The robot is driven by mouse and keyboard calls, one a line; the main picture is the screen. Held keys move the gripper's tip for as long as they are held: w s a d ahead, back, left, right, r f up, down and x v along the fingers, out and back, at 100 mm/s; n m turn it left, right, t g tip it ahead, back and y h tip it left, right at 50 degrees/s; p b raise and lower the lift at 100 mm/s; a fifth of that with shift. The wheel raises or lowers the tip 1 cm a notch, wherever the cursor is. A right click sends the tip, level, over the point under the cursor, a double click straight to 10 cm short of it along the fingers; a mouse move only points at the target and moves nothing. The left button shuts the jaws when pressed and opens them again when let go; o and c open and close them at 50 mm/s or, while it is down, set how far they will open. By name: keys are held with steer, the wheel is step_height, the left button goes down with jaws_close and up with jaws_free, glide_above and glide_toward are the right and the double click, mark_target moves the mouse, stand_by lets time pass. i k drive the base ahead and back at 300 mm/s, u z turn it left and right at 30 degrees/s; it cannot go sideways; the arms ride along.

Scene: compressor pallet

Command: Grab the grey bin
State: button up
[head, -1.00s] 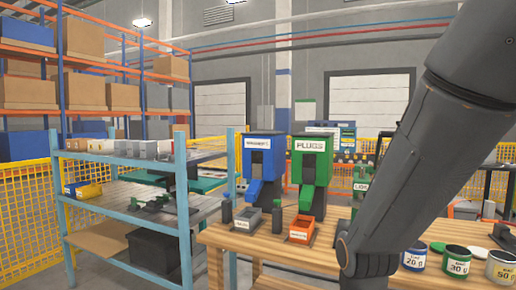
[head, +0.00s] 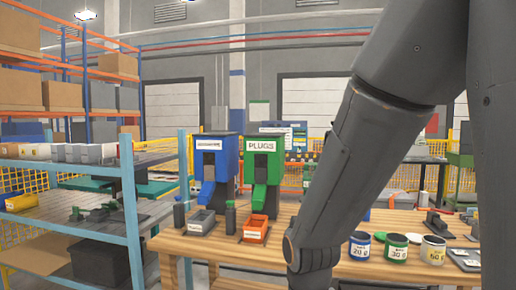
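The grey bin (head: 201,222) is a small open tray with a pale label on its front. It sits on the wooden table (head: 222,248) near its left end, below the blue dispenser (head: 213,165). An orange bin (head: 256,229) stands to its right, below the green dispenser marked PLUGS (head: 264,170). My arm comes down across the right half of the head view. Its lower visible joint is over the table, to the right of both bins. My gripper is not in view.
Dark bottles (head: 230,217) stand on both sides of the grey bin. A blue shelf rack (head: 132,205) stands to the left. Bare tabletop lies in front of the bins.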

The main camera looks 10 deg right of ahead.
mark_target(199, 224)
steer(key=u, duration=0.4)
steer(key=k, duration=0.55)
steer(key=u, duration=1.1)
steer(key=i, duration=1.65)
steer(key=z, duration=0.3)
steer(key=i, duration=0.95)
steer(key=z, duration=1.4)
steer(key=i, duration=0.8)
steer(key=z, duration=0.7)
